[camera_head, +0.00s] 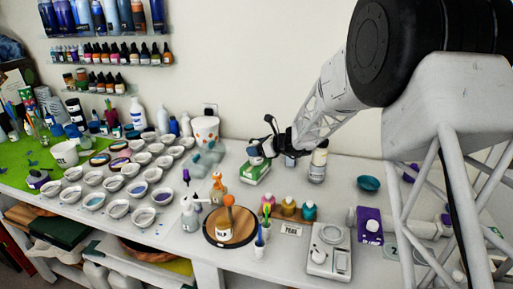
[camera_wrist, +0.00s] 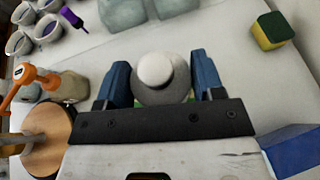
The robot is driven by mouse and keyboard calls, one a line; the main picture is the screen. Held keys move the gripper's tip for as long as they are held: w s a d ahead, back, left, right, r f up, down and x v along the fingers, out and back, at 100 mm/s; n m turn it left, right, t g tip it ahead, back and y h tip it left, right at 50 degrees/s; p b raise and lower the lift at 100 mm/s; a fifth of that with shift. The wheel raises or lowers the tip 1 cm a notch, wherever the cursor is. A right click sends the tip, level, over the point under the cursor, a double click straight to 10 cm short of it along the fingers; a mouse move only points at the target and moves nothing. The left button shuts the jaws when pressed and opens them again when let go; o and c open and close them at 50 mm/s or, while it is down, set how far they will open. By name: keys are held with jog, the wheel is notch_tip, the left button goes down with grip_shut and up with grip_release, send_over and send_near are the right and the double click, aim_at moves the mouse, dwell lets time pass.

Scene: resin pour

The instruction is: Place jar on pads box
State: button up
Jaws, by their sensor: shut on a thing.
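My gripper (camera_head: 266,143) is shut on the jar. In the wrist view the gripper (camera_wrist: 161,85) has its two blue fingers on either side of the jar (camera_wrist: 160,92), which is grey with a round white top. In the head view the jar (camera_head: 254,155) is small and partly hidden by the fingers, just above the green and white pads box (camera_head: 253,175). I cannot tell whether the jar touches the box. In the wrist view only slivers of green show beside the jar, and the jar and gripper hide the rest.
A cream bottle (camera_head: 318,163) stands right of the box. Clear pale blocks (camera_head: 208,158) lie to the left.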

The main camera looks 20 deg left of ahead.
jog(key=o, duration=1.1)
jog(key=shift+r, duration=0.2)
jog(key=v, duration=1.2)
jog(key=shift+r, duration=0.1)
